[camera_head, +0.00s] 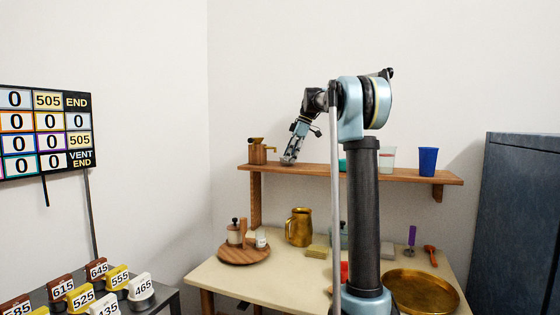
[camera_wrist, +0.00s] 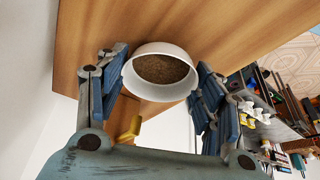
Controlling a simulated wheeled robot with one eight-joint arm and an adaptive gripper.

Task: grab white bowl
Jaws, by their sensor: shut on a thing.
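The white bowl (camera_wrist: 160,88) is between the two blue finger pads of my gripper (camera_wrist: 162,66) in the wrist view, with brown grounds or powder inside it. The gripper is shut on the bowl, one finger on each side of its rim. In the head view my gripper (camera_head: 289,160) is at the left part of the wooden shelf (camera_head: 310,172), just above its surface. The bowl is too small or hidden to make out there. I cannot tell whether the bowl still touches the shelf.
A brass-and-wood grinder (camera_head: 260,151) stands just left of my gripper on the shelf. Below, the table holds a brass jug (camera_head: 299,228), a round wooden tray (camera_head: 236,257) and a gold pan (camera_head: 422,293).

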